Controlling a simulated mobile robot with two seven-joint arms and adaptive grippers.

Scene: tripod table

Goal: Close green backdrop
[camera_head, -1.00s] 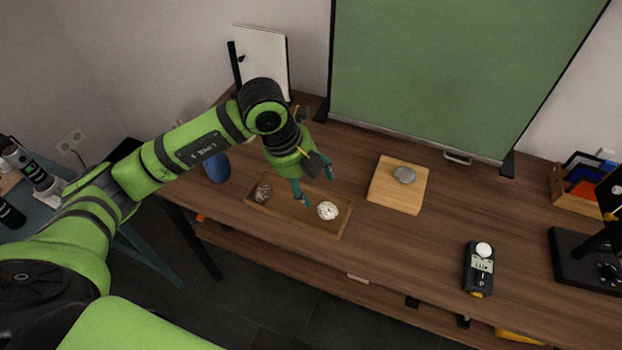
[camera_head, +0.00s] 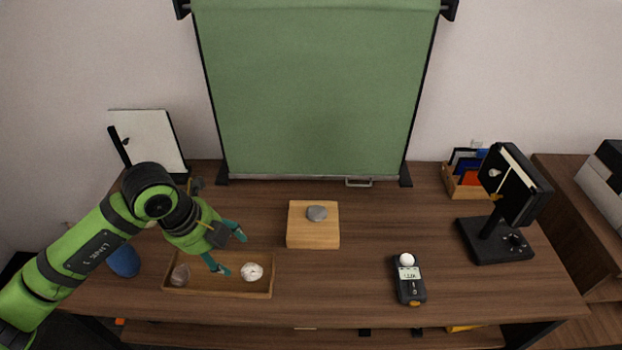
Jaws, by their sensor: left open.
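The green backdrop (camera_head: 310,95) hangs unrolled between two black side posts at the back of the table. Its top roll is near the upper picture edge, and its bottom bar rests near the tabletop. A small metal handle (camera_head: 359,183) sits at the bottom bar, right of the middle. My left gripper (camera_head: 228,252) is open and empty, its teal fingers above the wooden tray at the left of the table. It is well to the left of the handle and in front of the backdrop. My right gripper is not in view.
A wooden tray (camera_head: 215,292) holds a brown stone and a white stone. A wooden block (camera_head: 313,235) bears a grey stone. A light meter (camera_head: 409,281), a black lamp (camera_head: 497,240) and an organizer box (camera_head: 464,188) stand to the right. A white panel (camera_head: 148,140) stands back left.

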